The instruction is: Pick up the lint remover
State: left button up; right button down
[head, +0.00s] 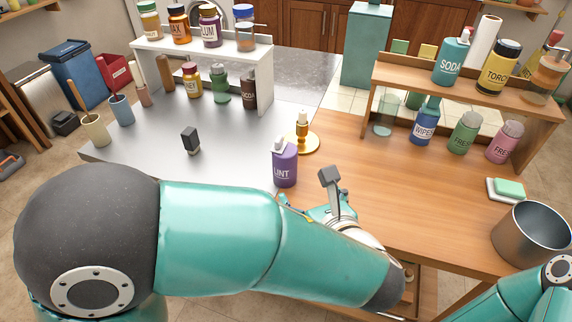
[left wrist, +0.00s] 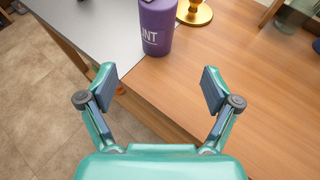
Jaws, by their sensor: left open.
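The lint remover is a purple bottle with "LINT" on it (head: 285,165). In the head view it stands upright near the front edge of the table, where the grey and wooden tops meet. It also shows at the top of the left wrist view (left wrist: 156,25), its upper part cut off. My left gripper (left wrist: 158,88) is open and empty, with its fingers spread short of the bottle and the bottle ahead of the gap between them. In the head view my left arm partly hides this gripper (head: 310,208). My right gripper is not in view.
A brass candle holder (head: 302,140) stands close behind the bottle. A small black object (head: 190,140) stands on the grey top to the left. A wooden shelf (head: 465,90) with several bottles is at the back right. A metal pot (head: 530,232) stands at the right. The wood right of the bottle is clear.

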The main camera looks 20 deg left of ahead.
aim_at(289, 173)
pick_arm(q)
jog(key=x, duration=1)
jog(key=shift+s+a+f, duration=0.1)
jog(key=shift+s+f, duration=0.05)
jog(key=shift+x, duration=2.65)
jog(key=shift+s+f, duration=0.1)
jog(key=shift+f, duration=0.05)
jog(key=c, duration=1.4)
